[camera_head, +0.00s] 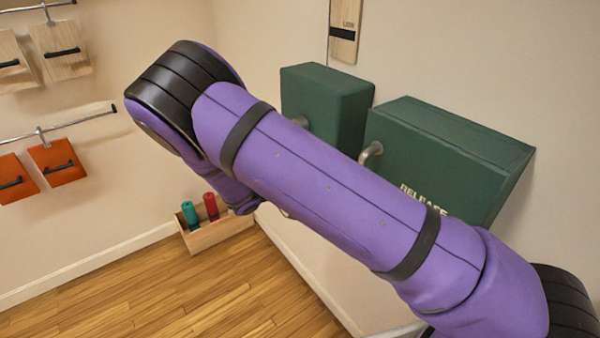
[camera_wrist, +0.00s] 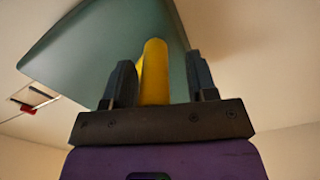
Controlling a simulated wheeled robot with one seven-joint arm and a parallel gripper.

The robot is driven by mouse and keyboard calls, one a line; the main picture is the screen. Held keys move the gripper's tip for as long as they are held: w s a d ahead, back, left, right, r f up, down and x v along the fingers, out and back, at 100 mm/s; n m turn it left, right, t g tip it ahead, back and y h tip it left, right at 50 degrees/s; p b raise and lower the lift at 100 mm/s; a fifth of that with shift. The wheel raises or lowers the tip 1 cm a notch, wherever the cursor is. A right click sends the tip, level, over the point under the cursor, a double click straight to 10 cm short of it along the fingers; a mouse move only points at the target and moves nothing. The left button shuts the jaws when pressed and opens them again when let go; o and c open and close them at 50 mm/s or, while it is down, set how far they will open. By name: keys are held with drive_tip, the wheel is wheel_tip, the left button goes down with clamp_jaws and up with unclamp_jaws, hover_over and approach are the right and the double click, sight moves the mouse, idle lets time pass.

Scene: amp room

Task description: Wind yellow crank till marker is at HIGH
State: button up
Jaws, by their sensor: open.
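In the wrist view, the yellow crank handle (camera_wrist: 154,75) stands between the two fingers of my gripper (camera_wrist: 159,62). The fingers are open, with a visible gap on each side of the handle. A green box face (camera_wrist: 90,50) lies behind it. In the head view my purple arm hides the crank and my gripper. No HIGH label shows.
Two green boxes are on the right wall: a smaller one (camera_head: 322,100) and a larger one (camera_head: 455,150) lettered RELEASE. A wooden crate (camera_head: 220,232) with a teal and a red item stands in the corner. Wooden and orange panels hang from left wall rails. The wooden floor is clear.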

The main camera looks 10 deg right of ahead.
drive_tip(key=v, duration=1)
drive_tip(key=shift+s+a, duration=0.15)
drive_tip(key=shift+a, duration=0.1)
drive_tip(key=shift+a+f, duration=0.1)
